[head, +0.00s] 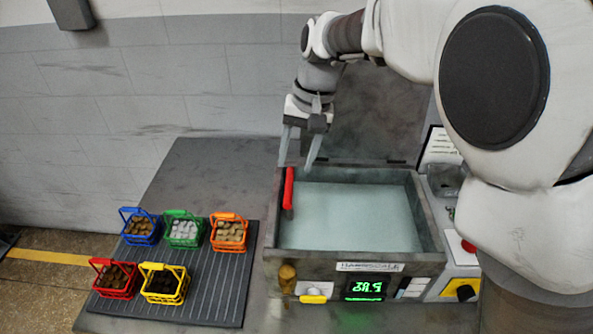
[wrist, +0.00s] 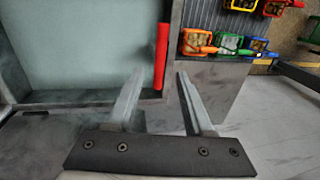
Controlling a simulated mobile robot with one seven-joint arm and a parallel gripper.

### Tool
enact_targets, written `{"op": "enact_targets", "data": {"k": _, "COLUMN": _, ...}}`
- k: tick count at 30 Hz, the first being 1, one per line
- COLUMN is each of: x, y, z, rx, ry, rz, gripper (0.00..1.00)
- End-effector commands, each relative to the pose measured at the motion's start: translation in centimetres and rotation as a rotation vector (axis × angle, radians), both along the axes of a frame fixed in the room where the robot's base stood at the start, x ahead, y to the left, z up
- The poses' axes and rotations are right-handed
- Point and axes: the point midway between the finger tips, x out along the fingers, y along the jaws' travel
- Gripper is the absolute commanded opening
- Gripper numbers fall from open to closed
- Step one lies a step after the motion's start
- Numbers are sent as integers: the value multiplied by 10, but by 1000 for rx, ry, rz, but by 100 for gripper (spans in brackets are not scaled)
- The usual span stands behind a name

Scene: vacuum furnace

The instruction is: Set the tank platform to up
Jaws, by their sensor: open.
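The tank (head: 350,215) is an open rectangular basin of pale liquid, seen in the head view right of centre; part of it shows at the upper left of the wrist view (wrist: 90,50). A red bar-shaped handle (head: 288,188) stands at the tank's left inner edge; in the wrist view it is the upright red bar (wrist: 161,56). My gripper (head: 297,165) is open and empty, pointing down just above the back end of the red handle. In the wrist view my fingertips (wrist: 160,72) are spread on either side of the handle's near end. I cannot tell whether they touch it.
Several coloured baskets of small parts, such as the orange one (head: 229,235), stand on a ribbed mat (head: 215,290) left of the tank. The tank front has a green display (head: 365,288) and a yellow-handled knob (head: 313,299). A red button (head: 468,246) is at right. A raised lid stands behind.

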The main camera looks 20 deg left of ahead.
Motion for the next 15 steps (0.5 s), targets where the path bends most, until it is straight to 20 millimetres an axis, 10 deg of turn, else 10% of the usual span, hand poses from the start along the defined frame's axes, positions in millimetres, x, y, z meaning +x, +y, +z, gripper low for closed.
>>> {"op": "enact_targets", "data": {"k": 15, "x": -3, "y": 11, "z": -56, "rx": 0, "ry": 0, "rz": -1, "gripper": 52}}
